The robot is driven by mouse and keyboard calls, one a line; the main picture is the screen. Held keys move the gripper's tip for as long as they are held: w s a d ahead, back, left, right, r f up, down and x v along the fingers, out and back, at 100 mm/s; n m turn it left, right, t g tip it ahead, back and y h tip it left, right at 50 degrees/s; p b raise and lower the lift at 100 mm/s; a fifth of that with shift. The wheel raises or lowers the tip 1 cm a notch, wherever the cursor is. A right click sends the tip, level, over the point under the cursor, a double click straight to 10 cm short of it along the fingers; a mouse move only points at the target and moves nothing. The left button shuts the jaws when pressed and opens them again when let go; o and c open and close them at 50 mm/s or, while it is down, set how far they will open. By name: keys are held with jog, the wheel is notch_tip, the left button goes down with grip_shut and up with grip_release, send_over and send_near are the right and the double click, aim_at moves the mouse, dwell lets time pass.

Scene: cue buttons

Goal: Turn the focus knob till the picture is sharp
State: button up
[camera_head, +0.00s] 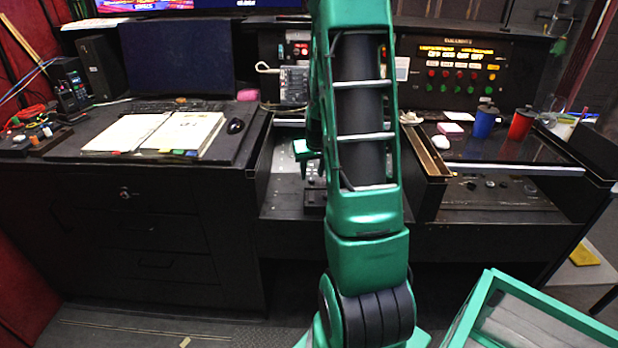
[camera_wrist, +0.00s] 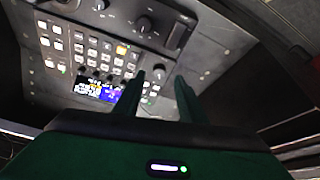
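A grey control panel (camera_wrist: 75,45) fills the upper left of the wrist view, with rows of lit buttons and several dark round knobs. One small knob (camera_wrist: 159,74) shows between my fingertips; another, larger knob (camera_wrist: 144,24) is farther up. No label shows which is the focus knob. My gripper (camera_wrist: 159,84) is open, its two dark fingers apart and reaching over the panel. Contact with the panel cannot be told. A small blue display (camera_wrist: 97,90) lies left of the fingers; its content is too small to judge for sharpness. In the head view, my arm hides most of the gripper.
An open binder (camera_head: 158,133) and a mouse (camera_head: 235,126) lie on the left desk. A blue cup (camera_head: 484,122) and a red cup (camera_head: 521,124) stand at right. A button panel (camera_head: 455,72) rises behind. A green-framed bin (camera_head: 535,318) stands at lower right.

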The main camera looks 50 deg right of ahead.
jog(key=v, duration=0.7)
jog(key=shift+r, duration=0.2)
jog(key=s+a+r+g+y, duration=0.1)
jog(key=s+a+r, duration=0.2)
jog(key=s+a, duration=0.8)
jog(key=s+a+r+g+y, duration=0.2)
jog(key=s+a+r, duration=0.2)
jog(key=s+a, duration=0.7)
jog(key=shift+s+a, duration=0.3)
jog(key=shift+s, duration=0.9)
